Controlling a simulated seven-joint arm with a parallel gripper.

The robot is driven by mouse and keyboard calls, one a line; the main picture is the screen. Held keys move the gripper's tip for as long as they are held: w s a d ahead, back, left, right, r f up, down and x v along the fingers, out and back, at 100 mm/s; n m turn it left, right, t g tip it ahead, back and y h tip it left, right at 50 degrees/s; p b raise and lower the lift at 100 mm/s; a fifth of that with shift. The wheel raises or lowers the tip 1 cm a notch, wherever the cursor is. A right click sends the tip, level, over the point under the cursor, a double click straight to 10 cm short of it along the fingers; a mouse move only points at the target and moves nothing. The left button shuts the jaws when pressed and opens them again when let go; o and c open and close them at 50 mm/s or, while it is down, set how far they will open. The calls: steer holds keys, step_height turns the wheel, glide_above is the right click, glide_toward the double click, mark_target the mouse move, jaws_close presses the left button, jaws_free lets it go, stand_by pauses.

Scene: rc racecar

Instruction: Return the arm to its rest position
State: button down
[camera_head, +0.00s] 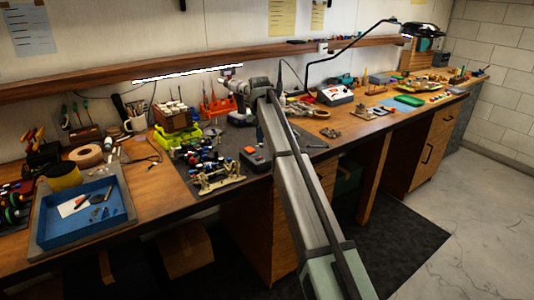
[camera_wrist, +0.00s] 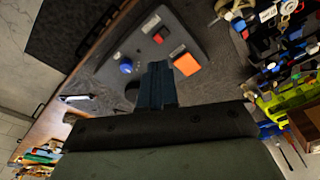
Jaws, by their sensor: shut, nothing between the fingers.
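My arm reaches over the workbench from the lower right in the head view, and its wrist end (camera_head: 262,88) is above the dark work mat. My gripper (camera_wrist: 157,68) shows in the wrist view as two dark blue fingers pressed together, with nothing between them. In that view the fingertips overlap the near side of a grey control box with an orange square button (camera_wrist: 186,64), a blue knob (camera_wrist: 126,66) and a red button. I cannot tell the height of the fingertips above it.
A partly assembled car chassis (camera_head: 218,182) and small parts lie on the mat, left of the arm. A blue tray (camera_head: 85,217) stands at the left. A green-yellow rack (camera_head: 190,140), bins and tools line the back. A shelf (camera_head: 120,75) runs along the wall.

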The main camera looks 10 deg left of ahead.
steer(key=shift+r, duration=0.15)
steer(key=s+d+f+g, duration=0.2)
steer(key=s+d+f, duration=0.65)
steer(key=f, duration=0.65)
steer(key=s+d+f+m+g, duration=0.1)
steer(key=s+d+f, duration=0.7)
steer(key=f, duration=0.7)
steer(key=s+d+f+g, duration=0.2)
steer(key=s+d+f, duration=0.6)
steer(key=f, duration=0.8)
steer(key=s+d+f+g, duration=0.1)
steer(key=s+d+f, duration=0.3)
steer(key=s, duration=0.9)
steer(key=s+d+f+m+g, duration=0.1)
steer(key=s+d+f, duration=0.4)
steer(key=s, duration=0.9)
steer(key=s+d+f+m+g, duration=0.1)
steer(key=s+d+f, duration=0.3)
steer(key=s, duration=0.9)
step_height(320, 180, down, 2)
steer(key=shift+s+d+f+g, duration=0.2)
steer(key=shift+d+g, duration=0.1)
steer(key=shift+d, duration=0.1)
